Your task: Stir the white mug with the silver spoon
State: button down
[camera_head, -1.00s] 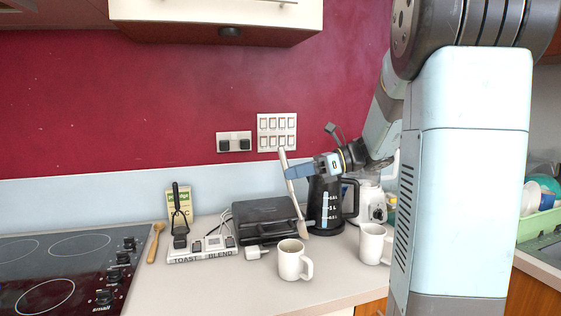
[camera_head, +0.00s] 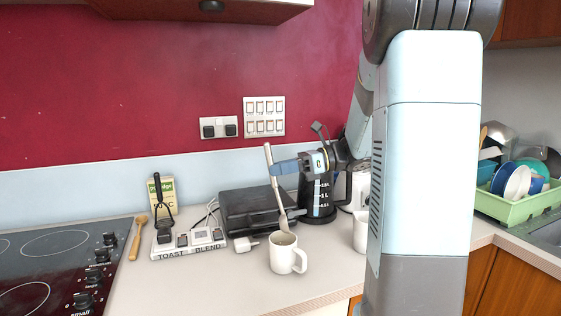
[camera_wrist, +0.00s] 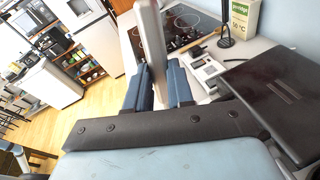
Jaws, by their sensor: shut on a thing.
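A white mug (camera_head: 287,260) stands upright on the counter, its handle to the right. My gripper (camera_head: 277,168) is shut on the handle of the silver spoon (camera_head: 280,203), above and behind the mug. The spoon hangs nearly upright, slightly tilted, with its bowl end down at the mug's far rim. I cannot tell whether its tip is inside the mug or just behind it. In the wrist view the spoon (camera_wrist: 151,40) stands between the blue fingers (camera_wrist: 157,88). A second white mug (camera_head: 360,232) is partly hidden by my arm.
A black grill (camera_head: 255,210) and a black kettle (camera_head: 317,200) stand behind the mug. A labelled switch panel (camera_head: 188,246), a wooden spoon (camera_head: 138,238) and a hob (camera_head: 60,265) lie left. A green dish rack (camera_head: 515,208) is at right. Counter in front of the mug is clear.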

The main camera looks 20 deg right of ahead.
aim_at(280, 200)
jog(key=f, duration=0.8)
jog(key=shift+w+a+f, duration=0.25)
jog(key=shift+a, duration=0.05)
jog(key=shift+s+d, duration=0.15)
jog(key=shift+s, duration=0.5)
jog(key=shift+w+d, duration=0.2)
jog(key=shift+w, duration=0.2)
